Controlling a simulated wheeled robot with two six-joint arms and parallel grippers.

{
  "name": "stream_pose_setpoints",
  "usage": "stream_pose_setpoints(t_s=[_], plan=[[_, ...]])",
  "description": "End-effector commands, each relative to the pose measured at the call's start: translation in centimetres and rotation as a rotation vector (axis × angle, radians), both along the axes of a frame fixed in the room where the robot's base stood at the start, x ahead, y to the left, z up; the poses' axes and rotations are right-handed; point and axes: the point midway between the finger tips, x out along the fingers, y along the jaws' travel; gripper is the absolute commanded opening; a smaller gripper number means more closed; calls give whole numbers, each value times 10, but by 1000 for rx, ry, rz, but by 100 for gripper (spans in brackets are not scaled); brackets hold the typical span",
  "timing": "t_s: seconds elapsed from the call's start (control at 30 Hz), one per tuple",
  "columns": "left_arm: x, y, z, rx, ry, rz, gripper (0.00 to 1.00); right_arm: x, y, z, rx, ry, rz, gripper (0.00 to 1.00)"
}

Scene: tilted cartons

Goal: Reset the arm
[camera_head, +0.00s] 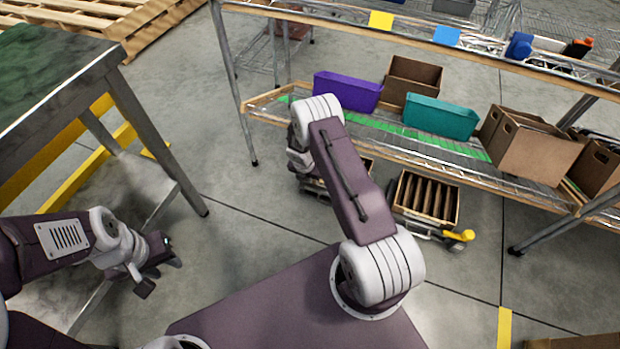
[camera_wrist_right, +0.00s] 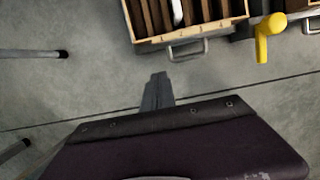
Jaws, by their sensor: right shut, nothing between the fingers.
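My right gripper (camera_wrist_right: 157,92) shows in the right wrist view with its grey fingers together and nothing between them. It is over bare floor, just below a slatted wooden crate (camera_wrist_right: 195,40) in that picture, and looks apart from it. In the head view my right arm stands in the middle, bent, and its gripper is hidden behind the arm. My left gripper (camera_head: 160,276) is at the lower left of the head view, beside the green-topped table. Its dark fingers look spread and empty.
A wire shelf holds a purple bin (camera_head: 346,92), a teal bin (camera_head: 440,117) and tilted cartons (camera_head: 535,148). A slatted crate (camera_head: 398,192) with a yellow handle (camera_head: 462,236) stands beneath. The green-topped table (camera_head: 45,70) is close to my left arm. Open floor lies between.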

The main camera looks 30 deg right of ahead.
Motion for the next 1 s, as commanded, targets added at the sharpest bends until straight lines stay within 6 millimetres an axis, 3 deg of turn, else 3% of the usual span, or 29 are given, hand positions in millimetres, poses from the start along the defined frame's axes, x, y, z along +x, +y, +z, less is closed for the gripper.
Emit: stream_pose_setpoints(t_s=[0.47, 0.57, 0.67, 0.73, 0.8, 0.9, 1.0], plan=[[0, 0, 4, 0, 1, 0, 36, 5, 4, 12, -1, -12, 7, 0], [0, 0, 8, 0, 1, 0, 36, 35, 7, 51, -10, -87, 21, 0], [0, 0, 14, 0, 1, 0, 36, 66, 17, 128, -15, -196, 34, 0], [0, 0, 19, 0, 0, 0, 36, 67, 28, 189, 5, -256, 0, 0], [0, 0, 23, 0, 0, 0, 36, 51, 41, 238, 53, -301, -116, 0], [0, 0, 27, 0, 0, 0, 36, 13, 56, 288, 157, -345, -371, 0], [0, 0, 30, 0, 0, 0, 36, -35, 70, 316, 268, -354, -678, 0]])
